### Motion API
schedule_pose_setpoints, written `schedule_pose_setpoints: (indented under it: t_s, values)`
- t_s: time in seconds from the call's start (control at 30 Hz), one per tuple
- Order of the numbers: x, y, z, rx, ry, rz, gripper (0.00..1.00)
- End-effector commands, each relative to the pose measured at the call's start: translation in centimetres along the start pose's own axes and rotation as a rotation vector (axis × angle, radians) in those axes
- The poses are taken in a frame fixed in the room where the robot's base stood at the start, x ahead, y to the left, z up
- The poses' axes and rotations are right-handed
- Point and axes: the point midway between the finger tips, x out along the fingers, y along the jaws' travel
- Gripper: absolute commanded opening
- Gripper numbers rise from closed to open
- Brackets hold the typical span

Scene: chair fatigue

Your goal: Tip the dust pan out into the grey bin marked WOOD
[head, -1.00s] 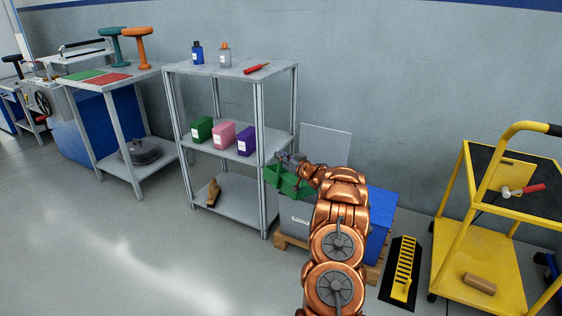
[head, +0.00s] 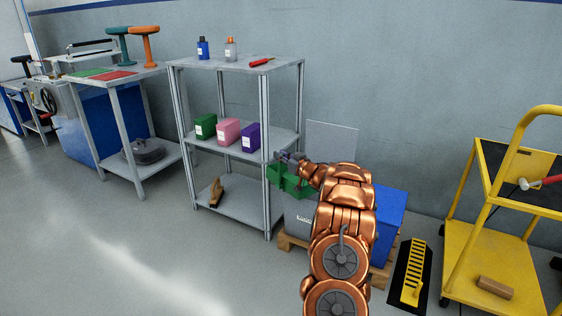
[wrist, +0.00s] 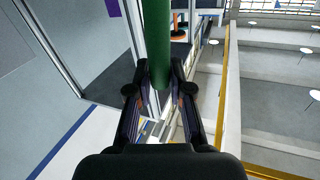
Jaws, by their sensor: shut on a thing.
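The green dust pan (head: 287,181) is held up in the head view, above the grey bin (head: 299,217). The bin stands on a wooden pallet, and a pale label shows on its front, too small to read. My arm hides much of the bin, and its inside cannot be seen. My gripper (head: 290,158) is at the top of the pan. In the wrist view its two fingers (wrist: 160,95) are closed on the green round handle (wrist: 156,45). Whether anything lies in the pan cannot be told.
A grey shelf unit (head: 250,65) with bottles and boxes stands close left of the bin. A blue bin (head: 391,222) stands to its right on the pallet (head: 287,241). A pale panel (head: 332,148) rises behind. A yellow cart (head: 470,240) is at right. Floor at front left is clear.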

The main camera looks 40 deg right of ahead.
Motion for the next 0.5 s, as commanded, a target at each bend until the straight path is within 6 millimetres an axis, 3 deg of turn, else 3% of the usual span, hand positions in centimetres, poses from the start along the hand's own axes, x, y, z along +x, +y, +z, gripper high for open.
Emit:
schedule_pose_setpoints:
  t_s: [0.5]
  values:
    - [-0.53,-0.6,1.22,-0.068,0.001,0.009,0.0]
